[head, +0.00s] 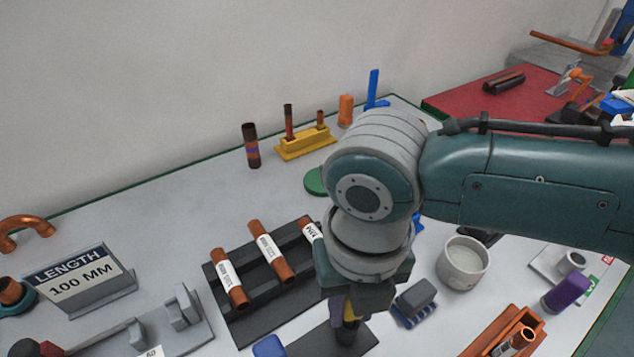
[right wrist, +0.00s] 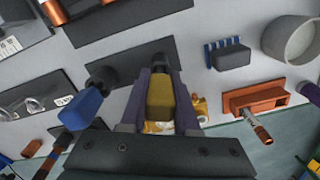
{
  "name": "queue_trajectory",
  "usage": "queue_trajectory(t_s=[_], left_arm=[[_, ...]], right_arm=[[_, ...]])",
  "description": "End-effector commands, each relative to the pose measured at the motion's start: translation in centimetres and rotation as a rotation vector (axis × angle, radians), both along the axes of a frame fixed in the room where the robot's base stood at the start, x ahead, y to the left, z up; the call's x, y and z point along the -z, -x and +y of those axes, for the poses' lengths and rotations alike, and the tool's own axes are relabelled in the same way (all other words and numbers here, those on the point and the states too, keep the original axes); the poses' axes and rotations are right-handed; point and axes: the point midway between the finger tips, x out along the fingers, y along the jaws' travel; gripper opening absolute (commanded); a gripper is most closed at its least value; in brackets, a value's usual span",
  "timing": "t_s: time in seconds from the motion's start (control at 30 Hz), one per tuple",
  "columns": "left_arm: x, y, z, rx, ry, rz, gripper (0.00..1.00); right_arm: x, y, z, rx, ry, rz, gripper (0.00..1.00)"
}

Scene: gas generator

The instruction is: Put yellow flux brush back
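My right gripper (head: 350,305) points down over a dark flat holder (head: 325,341) at the bottom centre of the head view. Its purple fingers (right wrist: 158,105) are closed about the yellow flux brush (right wrist: 160,92), one on each side. The brush also shows as a small yellow patch in the head view (head: 351,311), with its dark lower end over the right part of the holder. I cannot tell whether that end touches the holder. A blue-handled brush (right wrist: 80,108) stands at the holder's other end, also in the head view (head: 268,346). My left gripper is not in view.
A black rack (head: 238,322) with copper tubes lies left of the holder. A blue-bristled block brush (head: 415,302), a pale round cup (head: 463,263) and an orange tray (head: 499,335) stand to the right. A "LENGTH 100 MM" sign (head: 83,284) stands far left.

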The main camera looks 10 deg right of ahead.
Motion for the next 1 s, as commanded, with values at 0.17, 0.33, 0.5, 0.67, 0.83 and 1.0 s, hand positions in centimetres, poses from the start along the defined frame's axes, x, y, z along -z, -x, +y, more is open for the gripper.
queue_trajectory(t_s=[0.17,0.33,0.5,0.67,0.83,1.0], left_arm=[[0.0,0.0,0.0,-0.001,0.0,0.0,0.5],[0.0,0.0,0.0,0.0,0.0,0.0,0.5],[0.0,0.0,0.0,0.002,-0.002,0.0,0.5],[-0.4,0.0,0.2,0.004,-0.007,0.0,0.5],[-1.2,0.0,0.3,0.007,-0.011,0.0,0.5],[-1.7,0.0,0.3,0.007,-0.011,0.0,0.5]], right_arm=[[0.0,0.0,0.0,0.0,0.0,0.0,0.48],[0.0,0.0,0.0,0.0,0.0,0.0,0.64],[0.0,0.0,0.0,0.0,0.0,0.0,0.64],[-1.0,0.0,0.0,-0.001,-0.001,-0.001,0.64],[-4.3,-0.1,0.0,-0.001,-0.003,-0.004,0.64],[-7.6,-0.1,0.0,-0.002,-0.001,-0.004,0.64]])
